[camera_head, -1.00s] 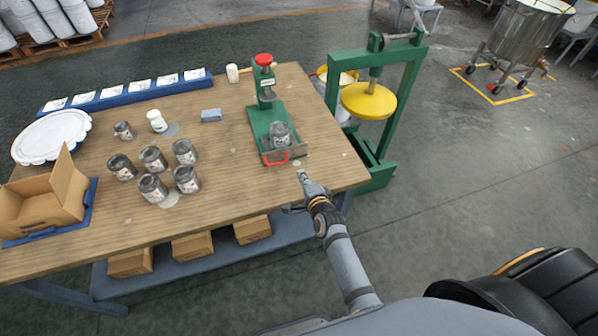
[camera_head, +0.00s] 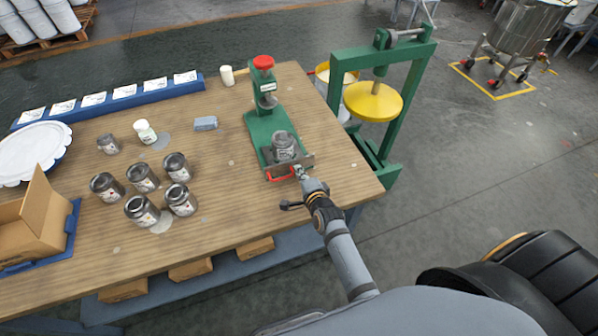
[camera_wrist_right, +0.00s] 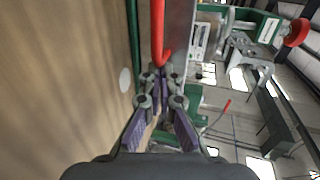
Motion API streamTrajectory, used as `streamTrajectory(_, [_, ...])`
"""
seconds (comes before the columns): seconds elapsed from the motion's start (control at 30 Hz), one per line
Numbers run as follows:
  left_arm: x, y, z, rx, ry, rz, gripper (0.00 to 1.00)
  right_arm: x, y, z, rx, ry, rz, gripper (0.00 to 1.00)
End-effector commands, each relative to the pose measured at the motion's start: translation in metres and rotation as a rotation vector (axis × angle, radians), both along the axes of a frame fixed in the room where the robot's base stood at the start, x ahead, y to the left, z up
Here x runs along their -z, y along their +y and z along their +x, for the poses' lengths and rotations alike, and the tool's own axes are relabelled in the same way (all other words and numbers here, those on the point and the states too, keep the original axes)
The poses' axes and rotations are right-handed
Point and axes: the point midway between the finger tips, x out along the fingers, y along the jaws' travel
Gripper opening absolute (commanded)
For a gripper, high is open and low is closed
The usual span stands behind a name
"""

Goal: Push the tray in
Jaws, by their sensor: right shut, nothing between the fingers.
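The tray is the sliding part of the green can press (camera_head: 264,95). It has a grey front plate (camera_head: 306,160) and a red handle (camera_head: 282,176), and it stands out toward me with a dark can (camera_head: 284,146) on it. My right gripper (camera_head: 300,172) is shut and empty at the front plate, just right of the handle. In the right wrist view the fingertips (camera_wrist_right: 162,74) are close to the end of the red handle (camera_wrist_right: 157,32) and the grey plate (camera_wrist_right: 179,35). I cannot tell whether they touch. My left gripper is out of view.
Several dark cans (camera_head: 142,178) stand on the wooden table (camera_head: 225,205) left of the press. A cardboard box (camera_head: 30,228) is at the left. A green frame with a yellow disc (camera_head: 374,101) stands beyond the right table edge.

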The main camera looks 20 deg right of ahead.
Motion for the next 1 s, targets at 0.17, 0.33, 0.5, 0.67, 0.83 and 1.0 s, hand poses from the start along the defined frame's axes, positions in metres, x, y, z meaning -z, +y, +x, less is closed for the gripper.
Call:
streamTrajectory(0.17, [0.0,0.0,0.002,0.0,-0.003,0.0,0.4,-0.001,0.0,0.01,-0.001,-0.001,-0.001,0.0])
streamTrajectory(0.33, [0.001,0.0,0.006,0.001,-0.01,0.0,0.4,-0.001,0.001,0.038,-0.002,-0.003,-0.002,0.0])
streamTrajectory(0.5, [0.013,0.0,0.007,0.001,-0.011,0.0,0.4,0.002,0.003,0.076,-0.001,-0.005,0.0,0.0])
streamTrajectory(0.67, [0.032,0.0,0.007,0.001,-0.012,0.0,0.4,0.004,0.004,0.109,-0.001,-0.004,-0.001,0.0])
streamTrajectory(0.83, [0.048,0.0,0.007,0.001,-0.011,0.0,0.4,0.004,0.005,0.136,-0.001,-0.003,-0.001,0.0])
streamTrajectory(1.0, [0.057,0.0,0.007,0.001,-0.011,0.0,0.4,0.002,0.005,0.152,0.0,-0.001,-0.001,0.0])
